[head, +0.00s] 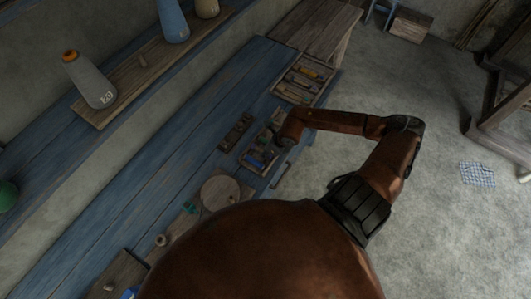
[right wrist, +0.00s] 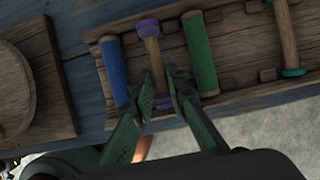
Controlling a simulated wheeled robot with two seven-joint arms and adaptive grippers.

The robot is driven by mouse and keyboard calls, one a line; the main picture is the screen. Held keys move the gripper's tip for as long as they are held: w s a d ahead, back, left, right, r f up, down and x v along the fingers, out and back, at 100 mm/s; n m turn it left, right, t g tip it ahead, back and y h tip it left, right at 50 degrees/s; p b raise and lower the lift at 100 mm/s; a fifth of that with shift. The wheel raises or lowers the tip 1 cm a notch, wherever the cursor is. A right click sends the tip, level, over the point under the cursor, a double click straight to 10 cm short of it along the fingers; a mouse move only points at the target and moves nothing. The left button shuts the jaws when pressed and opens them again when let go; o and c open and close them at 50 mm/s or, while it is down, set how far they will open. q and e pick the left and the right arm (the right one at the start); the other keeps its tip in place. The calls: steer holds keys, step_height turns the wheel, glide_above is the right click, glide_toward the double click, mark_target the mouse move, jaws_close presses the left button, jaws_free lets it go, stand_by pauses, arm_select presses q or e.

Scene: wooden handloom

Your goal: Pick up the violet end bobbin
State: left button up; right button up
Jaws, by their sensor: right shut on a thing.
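The violet end bobbin (right wrist: 152,52) has a bare wooden shaft with a violet cap at each end. In the right wrist view it lies in a wooden tray (right wrist: 228,56), between a blue bobbin (right wrist: 114,72) and a green bobbin (right wrist: 199,53). My right gripper (right wrist: 161,82) is shut on its lower part, one finger on each side, just above the lower violet cap. The upper cap is clear of the fingers. In the head view my right arm reaches down to the tray (head: 245,163), and the bobbin is too small to make out. My left gripper is not in view.
A teal-ended bobbin (right wrist: 286,38) lies farther right in the tray. A round wooden disc (head: 220,192) lies beside the tray on the blue bench (head: 180,128). Another compartment box (head: 304,79) stands farther along.

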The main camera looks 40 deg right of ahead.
steer(key=s+r+p, duration=0.2)
steer(key=s+r, duration=0.9)
steer(key=s, duration=0.3)
steer(key=shift+d+r, duration=0.3)
